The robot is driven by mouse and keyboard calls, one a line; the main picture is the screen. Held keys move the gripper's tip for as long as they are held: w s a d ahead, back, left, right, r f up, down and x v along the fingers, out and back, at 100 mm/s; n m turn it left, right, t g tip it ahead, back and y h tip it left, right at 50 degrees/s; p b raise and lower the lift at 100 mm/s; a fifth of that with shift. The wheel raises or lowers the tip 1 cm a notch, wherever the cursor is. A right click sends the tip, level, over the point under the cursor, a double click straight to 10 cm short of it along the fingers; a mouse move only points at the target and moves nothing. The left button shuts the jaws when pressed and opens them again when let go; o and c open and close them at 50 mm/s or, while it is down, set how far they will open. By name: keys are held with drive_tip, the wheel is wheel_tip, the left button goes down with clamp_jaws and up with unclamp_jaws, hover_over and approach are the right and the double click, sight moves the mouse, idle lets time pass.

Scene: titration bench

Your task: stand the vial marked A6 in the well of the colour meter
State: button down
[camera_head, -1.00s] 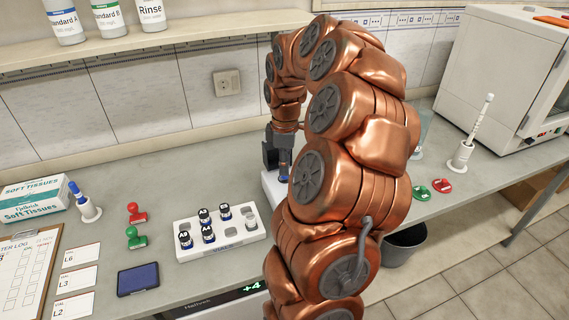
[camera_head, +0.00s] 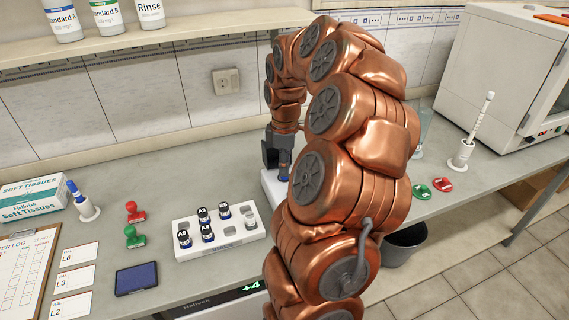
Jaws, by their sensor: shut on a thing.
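My gripper (camera_head: 279,158) is at the back of the bench, partly hidden by my copper arm. It is shut on a vial (camera_head: 284,172), of which only a narrow blue part shows. Its mark cannot be read. Below it is a white device (camera_head: 270,183), probably the colour meter, mostly hidden behind my arm. Its well does not show, so I cannot tell whether the vial is above it or in it. A white rack (camera_head: 217,252) stands in front, holding several dark-capped vials (camera_head: 206,234) and a pale one (camera_head: 250,222).
Red (camera_head: 135,212) and green (camera_head: 134,237) stamps and a blue ink pad (camera_head: 137,279) lie left of the rack. Bottles (camera_head: 105,12) stand on the shelf above. A pen stand (camera_head: 463,155) and white cabinet (camera_head: 505,75) are at right. Bare bench lies behind the rack.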

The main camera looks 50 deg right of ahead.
drive_tip(key=shift+f+b, duration=0.7)
drive_tip(key=shift+f, duration=0.45)
drive_tip(key=shift+c, duration=2.1)
unclamp_jaws()
drive_tip(key=shift+r, duration=0.15)
drive_tip(key=shift+w+r+p, duration=0.1)
drive_tip(key=shift+r+p, duration=0.85)
drive_tip(key=shift+r, duration=1.75)
drive_tip(key=shift+c, duration=0.4)
drive_tip(key=shift+o, duration=0.4)
drive_tip(key=shift+r, duration=0.3)
drive_tip(key=shift+f, duration=0.1)
